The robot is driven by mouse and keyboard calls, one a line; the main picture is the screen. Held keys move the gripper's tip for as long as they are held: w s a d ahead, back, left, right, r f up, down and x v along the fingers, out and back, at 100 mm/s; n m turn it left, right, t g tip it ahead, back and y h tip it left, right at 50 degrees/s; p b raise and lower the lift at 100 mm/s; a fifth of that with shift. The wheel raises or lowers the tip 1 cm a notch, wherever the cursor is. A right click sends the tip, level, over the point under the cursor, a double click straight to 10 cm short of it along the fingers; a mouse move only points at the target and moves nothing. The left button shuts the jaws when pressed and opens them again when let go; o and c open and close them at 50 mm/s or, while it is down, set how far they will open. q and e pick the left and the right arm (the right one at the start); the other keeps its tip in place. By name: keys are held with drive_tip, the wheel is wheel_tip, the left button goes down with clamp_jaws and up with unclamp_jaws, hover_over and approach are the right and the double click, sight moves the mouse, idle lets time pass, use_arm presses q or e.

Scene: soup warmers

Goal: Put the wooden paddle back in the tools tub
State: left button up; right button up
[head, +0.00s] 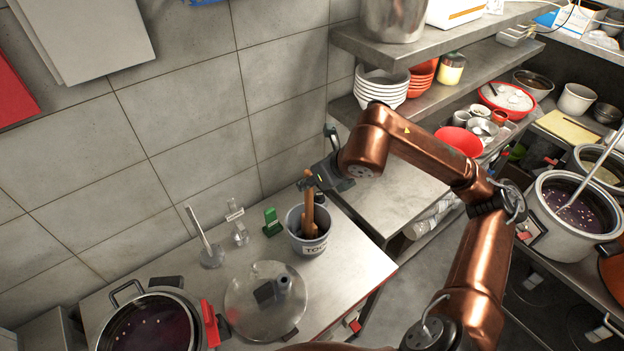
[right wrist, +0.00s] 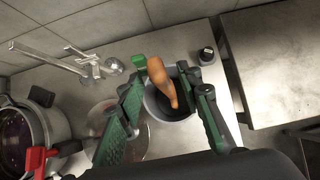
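The wooden paddle (head: 309,212) stands upright, slightly tilted, in the grey tub (head: 309,246) with dark lettering on its front. Its lower end is inside the tub and hidden. In the right wrist view the paddle (right wrist: 162,82) rises from the tub (right wrist: 152,109) toward the camera. My right gripper (head: 308,184) is at the paddle's top, above the tub. In the right wrist view, its green-padded fingers (right wrist: 167,78) are spread on either side of the paddle, with gaps visible. My left gripper is not in view.
A glass lid (head: 262,305) lies left of the tub, beside a soup warmer (head: 150,325). A green block (head: 272,222) and metal stands (head: 207,250) are behind. A small dark jar (right wrist: 207,56) is close to the tub. Bowls (head: 381,88) stack on the right shelf.

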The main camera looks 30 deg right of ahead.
drive_tip(key=v, duration=1.2)
